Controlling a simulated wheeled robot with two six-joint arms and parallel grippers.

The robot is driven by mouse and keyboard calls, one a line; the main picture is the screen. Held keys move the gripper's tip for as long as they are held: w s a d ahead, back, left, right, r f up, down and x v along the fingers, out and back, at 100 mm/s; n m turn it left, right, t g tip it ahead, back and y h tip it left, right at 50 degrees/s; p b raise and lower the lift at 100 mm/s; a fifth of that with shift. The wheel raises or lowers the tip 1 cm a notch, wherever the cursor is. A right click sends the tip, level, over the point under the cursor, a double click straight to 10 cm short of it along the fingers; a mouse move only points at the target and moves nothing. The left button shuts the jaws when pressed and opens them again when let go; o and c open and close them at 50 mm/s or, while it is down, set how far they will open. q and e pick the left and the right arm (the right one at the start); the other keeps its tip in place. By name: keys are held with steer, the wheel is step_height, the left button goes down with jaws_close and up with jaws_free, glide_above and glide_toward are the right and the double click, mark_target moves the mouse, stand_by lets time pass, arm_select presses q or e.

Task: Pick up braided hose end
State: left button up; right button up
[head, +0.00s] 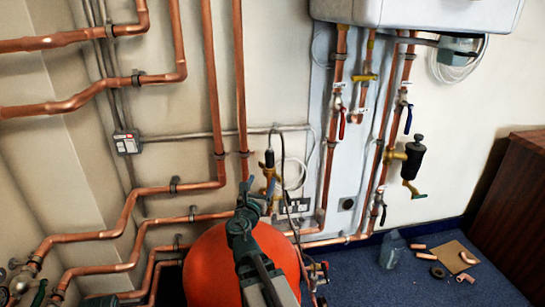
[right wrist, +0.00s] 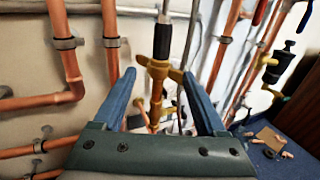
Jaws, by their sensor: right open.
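The braided hose end (head: 269,158) has a black grip and stands upright above a brass valve fitting (head: 270,184) on the wall pipework. In the right wrist view the dark hose end (right wrist: 163,38) meets the brass fitting (right wrist: 158,72) between my fingers. A thin dark hose (head: 283,160) loops beside it in the head view. My right gripper (head: 254,194) is open and empty, just in front of and below the fitting. Its two blue fingers also show in the right wrist view (right wrist: 158,76), one either side of the brass fitting. My left gripper's jaws do not show.
A red tank (head: 212,262) stands below my right arm. Copper pipes (head: 215,90) cover the wall to the left. Valves with red and blue handles (head: 341,125) and a black-bodied filter (head: 413,158) are at right. Loose fittings lie on a board (head: 448,256) on the blue floor.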

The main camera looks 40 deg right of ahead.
mark_target(268, 166)
steer(key=x, duration=0.9)
steer(key=shift+w+d+r, duration=0.25)
steer(key=shift+w+d, duration=0.1)
steer(key=shift+d, duration=0.15)
steer(key=x, duration=0.4)
steer(key=shift+d+r+p, duration=0.1)
steer(key=shift+p, duration=0.25)
steer(key=shift+s, duration=0.1)
jaws_close()
